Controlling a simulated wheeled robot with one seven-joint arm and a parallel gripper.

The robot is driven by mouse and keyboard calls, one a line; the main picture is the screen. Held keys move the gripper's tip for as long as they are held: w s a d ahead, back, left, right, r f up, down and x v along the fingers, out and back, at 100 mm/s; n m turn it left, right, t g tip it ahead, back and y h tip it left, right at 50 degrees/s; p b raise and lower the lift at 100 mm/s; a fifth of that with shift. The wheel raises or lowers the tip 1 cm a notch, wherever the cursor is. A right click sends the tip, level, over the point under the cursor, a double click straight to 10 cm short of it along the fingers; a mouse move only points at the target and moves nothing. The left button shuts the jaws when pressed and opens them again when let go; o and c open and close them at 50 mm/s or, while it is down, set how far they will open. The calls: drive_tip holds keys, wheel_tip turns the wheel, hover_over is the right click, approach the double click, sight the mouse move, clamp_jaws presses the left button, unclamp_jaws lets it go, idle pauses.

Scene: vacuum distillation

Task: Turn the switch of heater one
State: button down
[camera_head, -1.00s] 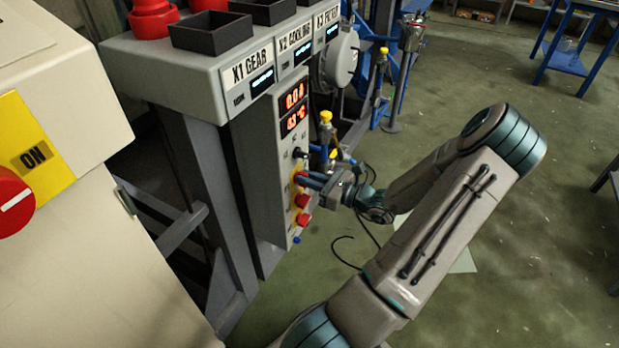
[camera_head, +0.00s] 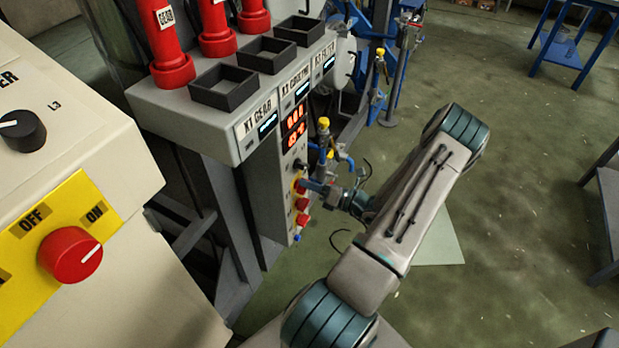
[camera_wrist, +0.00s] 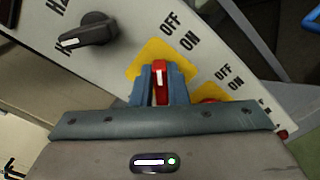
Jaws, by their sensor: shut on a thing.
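The control panel (camera_head: 268,196) carries a black knob and red switches on yellow plates below two red digital displays. In the wrist view, my gripper (camera_wrist: 159,92) has its blue fingers on both sides of a red switch (camera_wrist: 161,80) and is shut on it. The switch has a pale pointer line and sits on a yellow plate (camera_wrist: 150,57) with OFF and ON printed beside it. In the head view, my gripper (camera_head: 304,184) meets the panel at the upper red switch, which the fingers partly hide. Which heater label belongs to it is not readable.
A black selector knob (camera_wrist: 88,35) and a second red switch (camera_wrist: 210,99) flank the held switch. In the head view, a cream cabinet (camera_head: 60,165) with a large red knob (camera_head: 70,254) stands at left. Open green floor (camera_head: 510,215) lies to the right.

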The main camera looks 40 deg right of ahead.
drive_tip(key=shift+d+f+m+p, duration=0.15)
drive_tip(key=shift+m+p, duration=0.75)
drive_tip(key=shift+m, duration=1.25)
drive_tip(key=shift+d+f+m+p, duration=0.2)
drive_tip(key=shift+m+p, duration=0.65)
drive_tip(key=shift+m, duration=1.3)
drive_tip(key=shift+a+f, duration=0.1)
drive_tip(key=shift+a, duration=0.05)
drive_tip(key=c, duration=1.4)
unclamp_jaws()
drive_tip(key=shift+c, duration=0.2)
drive_tip(key=b+v, duration=0.1)
drive_tip(key=v, duration=1.2)
drive_tip(key=shift+s, duration=0.35)
drive_tip(key=shift+s, duration=0.1)
